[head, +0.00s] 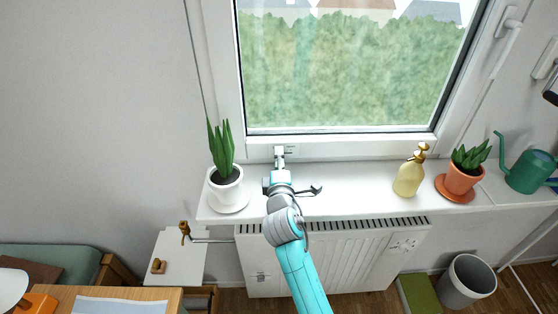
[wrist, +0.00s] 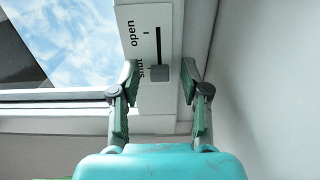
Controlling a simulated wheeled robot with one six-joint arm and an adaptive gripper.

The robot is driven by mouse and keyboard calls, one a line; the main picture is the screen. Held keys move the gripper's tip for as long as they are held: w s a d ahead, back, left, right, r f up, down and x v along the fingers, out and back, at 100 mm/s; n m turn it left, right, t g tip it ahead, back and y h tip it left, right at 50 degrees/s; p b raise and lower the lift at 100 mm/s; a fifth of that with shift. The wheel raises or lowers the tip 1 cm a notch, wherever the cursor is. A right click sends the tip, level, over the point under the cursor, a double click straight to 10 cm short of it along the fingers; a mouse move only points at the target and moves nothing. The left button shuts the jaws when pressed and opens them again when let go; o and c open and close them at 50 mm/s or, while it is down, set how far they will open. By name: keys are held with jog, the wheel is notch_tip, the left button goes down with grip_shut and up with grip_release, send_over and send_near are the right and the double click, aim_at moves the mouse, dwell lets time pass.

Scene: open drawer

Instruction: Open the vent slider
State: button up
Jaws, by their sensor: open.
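The vent slider is a small grey knob (wrist: 159,73) on a white plate (wrist: 150,30) marked "open" and "shut", seen in the wrist view. A dark slot runs from the knob toward the "open" end, and the knob sits by the "shut" mark. My gripper (wrist: 160,75) is open, with one finger on each side of the knob in the picture. I cannot tell whether either finger touches it. In the head view my gripper (head: 279,152) is at the lower window frame, partly covering the plate (head: 291,150).
The window sill (head: 345,180) holds a potted plant (head: 226,187) close left of my arm. A yellow spray bottle (head: 408,178), an orange pot (head: 460,180) and a green watering can (head: 527,172) stand to the right. The sill between arm and bottle is mostly clear.

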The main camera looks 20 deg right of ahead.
aim_at(294, 153)
grip_shut()
jog(key=shift+d, duration=0.1)
jog(key=shift+s+d, duration=0.2)
jog(key=shift+d, duration=0.45)
jog(key=shift+s+d, duration=0.2)
jog(key=shift+d, duration=0.5)
jog(key=shift+s+d, duration=0.2)
jog(key=shift+d, duration=0.45)
grip_release()
jog(key=shift+d, duration=0.1)
jog(key=shift+s, duration=0.1)
jog(key=v, duration=1.1)
jog(key=shift+s, duration=0.4)
